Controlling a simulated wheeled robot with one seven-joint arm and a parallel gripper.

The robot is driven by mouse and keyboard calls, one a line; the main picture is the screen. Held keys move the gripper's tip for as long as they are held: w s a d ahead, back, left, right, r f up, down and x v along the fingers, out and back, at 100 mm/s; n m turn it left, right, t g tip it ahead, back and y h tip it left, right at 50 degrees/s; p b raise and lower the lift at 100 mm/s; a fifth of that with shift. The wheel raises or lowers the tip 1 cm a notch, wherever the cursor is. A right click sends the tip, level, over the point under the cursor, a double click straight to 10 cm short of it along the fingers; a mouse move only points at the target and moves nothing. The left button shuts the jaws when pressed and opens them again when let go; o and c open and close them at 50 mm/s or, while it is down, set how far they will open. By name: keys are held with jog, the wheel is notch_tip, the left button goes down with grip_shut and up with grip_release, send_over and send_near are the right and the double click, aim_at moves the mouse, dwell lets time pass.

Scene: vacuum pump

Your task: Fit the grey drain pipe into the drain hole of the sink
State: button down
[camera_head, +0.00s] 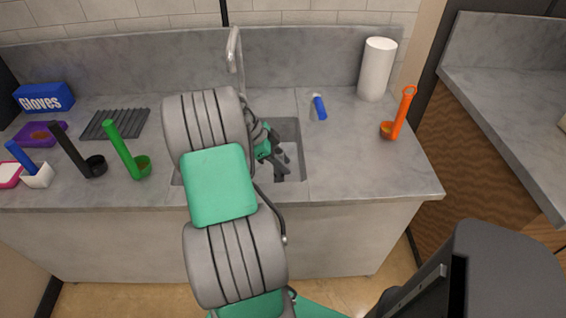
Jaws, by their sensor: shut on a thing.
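The sink (291,131) is a grey basin set into the counter, and my arm covers most of its left part. My gripper (281,160) reaches down into the right part of the basin. It is shut on a small grey thing there, which looks like the drain pipe (284,155). The pipe is small and partly hidden by the fingers, so its tilt is unclear. I cannot make out the drain hole, nor whether the pipe touches it.
A faucet (234,50) rises behind the sink, close to my arm. A blue-and-white tube (319,107), a paper towel roll (376,69) and an orange ladle (403,113) stand to the right. A green ladle (123,151), a black ladle (70,152) and a gloves box (44,98) are left.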

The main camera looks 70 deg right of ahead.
jog(key=shift+f+b, duration=0.5)
jog(key=shift+f, duration=0.1)
jog(key=c, duration=1)
grip_release()
jog(key=shift+r, duration=0.1)
jog(key=v, duration=0.7)
jog(key=shift+w+r+p, duration=0.15)
jog(key=shift+r+p, duration=0.15)
jog(key=shift+p, duration=0.15)
jog(key=shift+a, duration=0.1)
